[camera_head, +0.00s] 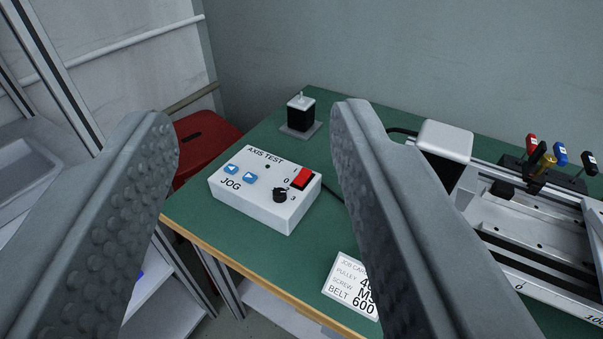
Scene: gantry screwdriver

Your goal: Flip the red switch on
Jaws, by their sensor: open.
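A white control box (262,207) labelled AXIS TEST sits on the green table, in view between my fingers. The red switch (303,179) is a rocker near the box's right end, with a 0 printed beside it. I cannot tell its position for sure. Below it is a black knob (281,194); two blue JOG arrow buttons (240,173) are at the left. My gripper (254,122) is open and empty. Its two grey, studded fingers reach in from the bottom left and bottom right. They look nearer to the camera than the box and do not visibly touch it.
The green table (228,239) has a wooden front edge. A white job card (344,284) lies partly behind the right finger. A small motor (300,113) stands at the back. A linear rail (520,225) with coloured-handled tools fills the right. A red stool (203,136) stands at left.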

